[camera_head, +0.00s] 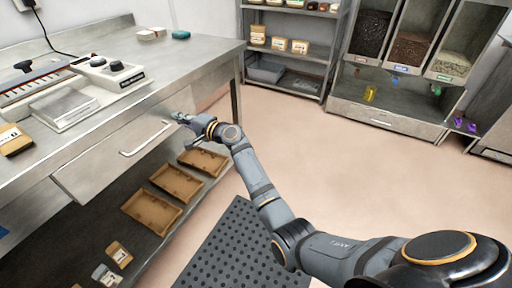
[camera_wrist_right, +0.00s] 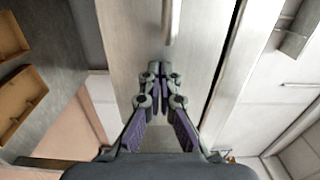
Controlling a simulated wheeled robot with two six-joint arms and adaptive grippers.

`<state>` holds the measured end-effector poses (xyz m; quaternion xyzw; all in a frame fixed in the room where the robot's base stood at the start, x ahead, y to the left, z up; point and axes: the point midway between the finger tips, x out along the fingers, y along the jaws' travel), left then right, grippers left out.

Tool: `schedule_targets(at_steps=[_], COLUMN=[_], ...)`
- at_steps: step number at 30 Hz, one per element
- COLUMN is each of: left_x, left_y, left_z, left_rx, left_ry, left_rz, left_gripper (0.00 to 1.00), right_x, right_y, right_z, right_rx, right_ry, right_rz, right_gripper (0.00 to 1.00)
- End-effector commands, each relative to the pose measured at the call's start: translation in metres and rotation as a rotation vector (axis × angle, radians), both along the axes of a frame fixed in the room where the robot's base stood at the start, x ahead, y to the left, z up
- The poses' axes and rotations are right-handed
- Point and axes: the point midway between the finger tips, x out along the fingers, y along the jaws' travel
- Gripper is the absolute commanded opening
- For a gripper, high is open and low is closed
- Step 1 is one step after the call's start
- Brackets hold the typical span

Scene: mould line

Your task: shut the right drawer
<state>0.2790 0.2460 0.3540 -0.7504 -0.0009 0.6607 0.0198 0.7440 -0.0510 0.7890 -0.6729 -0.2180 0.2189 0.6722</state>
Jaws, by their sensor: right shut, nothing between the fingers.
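The metal drawer front (camera_head: 103,156) is under the worktop of the long steel bench. Its left end stands out from the bench, so the drawer looks partly open. Its bar handle (camera_head: 146,139) is on the front face. My right gripper (camera_head: 181,118) is at the far right end of this front, beyond the handle. In the right wrist view the shut, empty fingers (camera_wrist_right: 160,72) point at the drawer front (camera_wrist_right: 128,35), just below the handle (camera_wrist_right: 171,22). I cannot tell whether the fingertips touch it. My left gripper is not in view.
Cardboard trays (camera_head: 177,183) lie on the bench's lower shelf. A scale (camera_head: 108,73) and other gear stand on the worktop. A dark perforated mat (camera_head: 240,248) lies on the floor. Shelves (camera_head: 287,63) and bins (camera_head: 410,50) stand at the back. The floor between is clear.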

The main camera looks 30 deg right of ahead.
Motion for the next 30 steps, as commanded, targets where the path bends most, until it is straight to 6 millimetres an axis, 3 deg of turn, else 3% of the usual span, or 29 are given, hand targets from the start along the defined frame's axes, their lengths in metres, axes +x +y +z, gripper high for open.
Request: schedule_targets(at_steps=[30], left_x=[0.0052], left_y=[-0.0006], left_z=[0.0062], left_rx=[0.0], left_ry=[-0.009], left_rz=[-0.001], left_gripper=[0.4], right_x=[0.0003], right_y=[0.0039], right_z=[0.0036], right_rx=[0.004], right_ry=[-0.005], right_rz=[-0.001], right_gripper=[0.0])
